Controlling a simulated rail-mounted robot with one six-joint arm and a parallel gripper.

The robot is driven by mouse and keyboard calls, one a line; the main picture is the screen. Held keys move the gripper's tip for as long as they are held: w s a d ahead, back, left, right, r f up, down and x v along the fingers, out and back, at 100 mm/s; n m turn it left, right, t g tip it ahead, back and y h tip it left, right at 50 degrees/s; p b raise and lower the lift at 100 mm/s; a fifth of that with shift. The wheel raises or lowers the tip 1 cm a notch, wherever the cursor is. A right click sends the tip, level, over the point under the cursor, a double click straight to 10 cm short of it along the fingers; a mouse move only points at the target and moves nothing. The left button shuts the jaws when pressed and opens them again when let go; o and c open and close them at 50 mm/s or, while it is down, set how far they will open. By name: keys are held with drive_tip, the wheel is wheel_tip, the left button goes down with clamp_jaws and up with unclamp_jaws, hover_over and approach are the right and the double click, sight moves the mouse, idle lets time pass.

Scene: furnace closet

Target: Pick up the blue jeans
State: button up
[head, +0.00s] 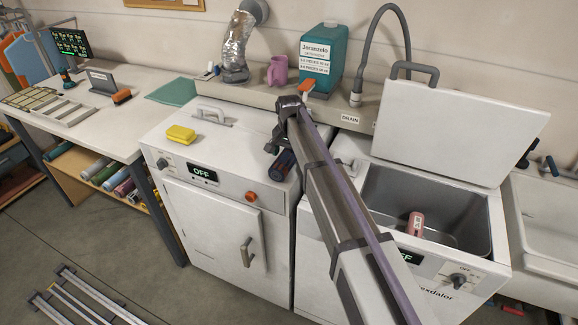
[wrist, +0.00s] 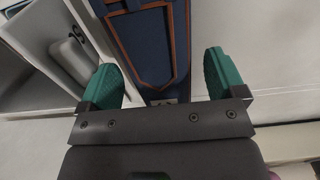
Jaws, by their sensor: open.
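A dark blue piece with orange-brown seams, which looks like the blue jeans (wrist: 150,42), lies between and beyond my fingertips in the wrist view. My gripper (wrist: 165,80) is open, with one green finger on each side of the blue piece. I cannot tell whether the fingers touch it. My arm hides part of the area around it in the head view.
The left machine (head: 225,230) carries a yellow sponge (head: 181,134). The right machine's lid (head: 450,130) is up, with a pinkish bottle (head: 415,224) in its tub. A teal detergent jug (head: 323,60) and pink mug (head: 278,71) stand on the ledge behind.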

drive_tip(key=shift+f, duration=0.85)
drive_tip(key=shift+r, duration=0.25)
drive_tip(key=c, duration=1.2)
drive_tip(key=shift+r, duration=0.1)
